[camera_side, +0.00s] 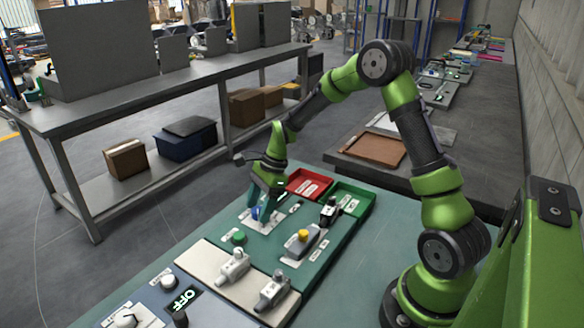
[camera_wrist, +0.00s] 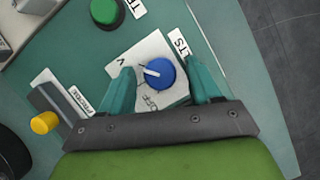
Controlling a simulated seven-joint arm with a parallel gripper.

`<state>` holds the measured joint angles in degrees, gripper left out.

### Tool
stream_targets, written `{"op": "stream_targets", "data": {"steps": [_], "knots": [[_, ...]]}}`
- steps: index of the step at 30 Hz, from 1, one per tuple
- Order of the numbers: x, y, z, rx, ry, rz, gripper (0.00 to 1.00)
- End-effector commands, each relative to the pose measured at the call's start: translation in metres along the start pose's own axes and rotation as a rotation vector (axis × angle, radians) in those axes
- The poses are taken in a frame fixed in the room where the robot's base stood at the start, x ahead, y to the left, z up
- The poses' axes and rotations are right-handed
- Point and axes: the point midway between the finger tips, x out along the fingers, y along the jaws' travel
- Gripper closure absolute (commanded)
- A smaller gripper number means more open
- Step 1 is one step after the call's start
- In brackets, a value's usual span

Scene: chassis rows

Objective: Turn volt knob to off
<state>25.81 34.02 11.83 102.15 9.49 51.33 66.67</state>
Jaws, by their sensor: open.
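The volt knob is a round blue dial (camera_wrist: 162,74) with a white pointer line, on a white plate (camera_wrist: 150,48) in the wrist view. Its pointer aims left, toward a "V" mark on the plate. A partly hidden mark that looks like "OFF" (camera_wrist: 152,102) lies below the knob. My gripper (camera_wrist: 157,70) is open, with one teal finger on each side of the knob; I cannot tell whether either finger touches it. In the side view my gripper (camera_side: 263,198) points down over the blue knob (camera_side: 255,213), which is partly hidden.
A green button (camera_wrist: 105,11) sits beside the plate, and a yellow-tipped switch (camera_wrist: 45,122) stands to the left. In the side view, red (camera_side: 305,185) and green (camera_side: 351,199) trays lie behind. Grey connectors (camera_side: 233,266) stand in front on a light panel.

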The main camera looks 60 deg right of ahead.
Motion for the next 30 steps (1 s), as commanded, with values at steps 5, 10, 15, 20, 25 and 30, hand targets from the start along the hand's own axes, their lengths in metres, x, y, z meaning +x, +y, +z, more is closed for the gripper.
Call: {"op": "stream_targets", "data": {"steps": [5, 10, 15, 20, 25, 30], "knots": [[-0.0003, 0.0, 0.0, -0.001, 0.0, 0.0, 0.48], [-0.0005, -0.0001, -0.0001, -0.001, 0.0, 0.0, 0.74], [-0.0007, -0.0001, -0.0001, -0.001, 0.0, 0.0, 0.93], [-0.0008, -0.0004, -0.0002, -0.014, 0.001, 0.004, 0.93], [-0.0011, -0.0012, -0.0001, -0.063, 0.001, 0.024, 0.93], [-0.0007, -0.0018, 0.0005, -0.165, 0.0, 0.067, 0.93]]}}
